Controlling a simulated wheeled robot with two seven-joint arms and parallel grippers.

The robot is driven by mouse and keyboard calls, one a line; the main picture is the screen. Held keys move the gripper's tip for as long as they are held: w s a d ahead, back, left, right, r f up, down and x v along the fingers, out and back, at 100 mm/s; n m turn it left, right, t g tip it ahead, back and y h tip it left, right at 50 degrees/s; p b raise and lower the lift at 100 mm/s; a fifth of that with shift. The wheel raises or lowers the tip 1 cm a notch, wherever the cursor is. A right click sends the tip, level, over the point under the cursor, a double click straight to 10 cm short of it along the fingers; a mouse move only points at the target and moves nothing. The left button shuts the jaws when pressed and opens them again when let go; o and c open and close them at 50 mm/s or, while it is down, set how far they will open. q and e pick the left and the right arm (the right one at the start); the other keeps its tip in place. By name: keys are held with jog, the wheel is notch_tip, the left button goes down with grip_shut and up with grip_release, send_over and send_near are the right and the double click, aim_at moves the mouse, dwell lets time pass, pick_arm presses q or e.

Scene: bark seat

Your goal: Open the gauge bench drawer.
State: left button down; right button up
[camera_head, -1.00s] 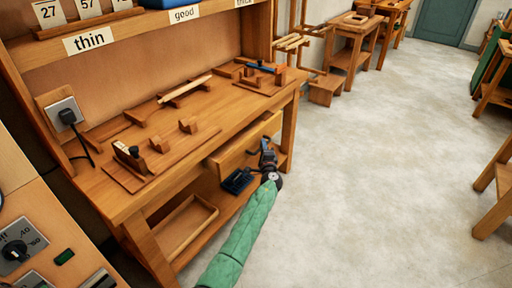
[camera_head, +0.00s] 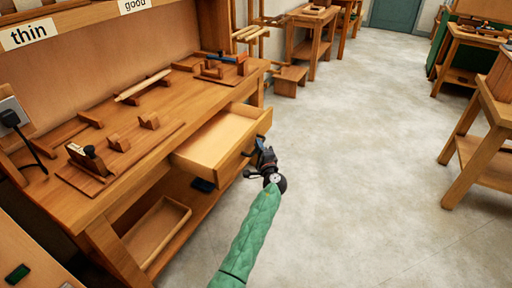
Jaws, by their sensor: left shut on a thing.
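The gauge bench (camera_head: 70,212) is a wooden workbench on the left with its drawer (camera_head: 215,143) standing well out from under the top. The drawer is pale wood and its inside looks empty. My left gripper (camera_head: 255,152), on the green-sleeved arm, is at the drawer's front face and shut on its dark handle (camera_head: 248,152). The gripper hides part of the handle. My right gripper is not in view.
On the bench top lie a plane-like tool (camera_head: 88,160), wooden blocks and a pale stick (camera_head: 144,86). A shallow tray (camera_head: 158,235) sits on the lower shelf. The floor (camera_head: 350,170) to the right is clear, with other benches beyond.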

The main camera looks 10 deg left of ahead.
pick_arm(q)
jog(key=shift+f, duration=0.1)
jog(key=c, duration=1.5)
grip_release()
jog(key=shift+o, duration=0.2)
jog(key=shift+s, duration=0.1)
